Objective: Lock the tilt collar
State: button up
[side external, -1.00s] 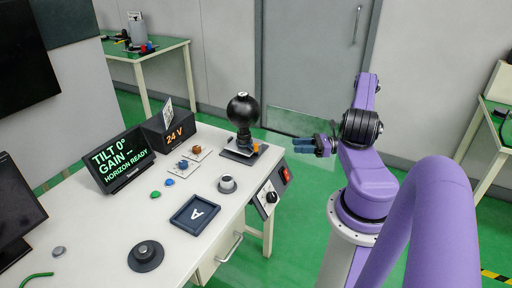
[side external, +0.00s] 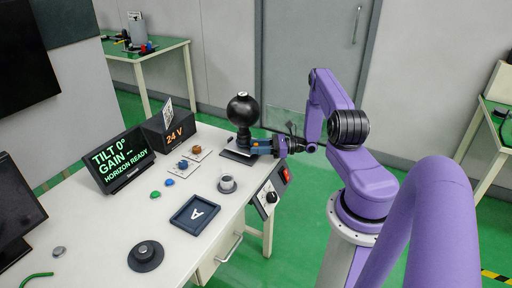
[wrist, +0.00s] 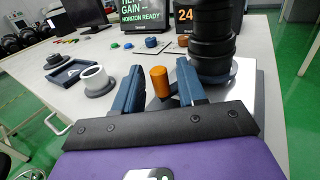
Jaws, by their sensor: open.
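The black ball-topped gimbal unit (side external: 243,110) stands on its base plate at the bench's right edge. Its ribbed black column also shows at the right of the wrist view (wrist: 212,50). An orange cylindrical knob (wrist: 160,82) stands upright beside the column; in the side view my gripper mostly hides it. My gripper (side external: 258,147) is low beside the column. In the wrist view its blue fingers (wrist: 160,70) are open, one on each side of the orange knob, with visible gaps. Which part is the tilt collar I cannot tell for certain.
A display (side external: 120,160) reads TILT 0°, GAIN --, HORIZON READY; a 24 V box (side external: 172,131) stands beside it. Blue and orange knobs, a grey-white ring (side external: 227,184), a tray marked A (side external: 195,213) and a black disc (side external: 146,256) lie on the bench. A control panel (side external: 269,197) is at the front edge.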

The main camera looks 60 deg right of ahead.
jog(key=shift+w+a, duration=0.2)
jog(key=shift+w, duration=0.15)
jog(key=shift+c, duration=0.3)
grip_shut()
jog(key=shift+w+a+m+t+h, duration=0.25)
jog(key=shift+w+a+h, duration=0.1)
jog(key=shift+a, duration=0.2)
jog(key=shift+w+a+m+t+h, duration=0.15)
jog(key=shift+w+a+m+h, duration=0.15)
jog(key=shift+a, duration=0.25)
jog(key=shift+o, duration=0.3)
grip_release()
jog(key=shift+d, duration=0.1)
jog(key=v, duration=1.7)
jog(key=shift+s, duration=0.2)
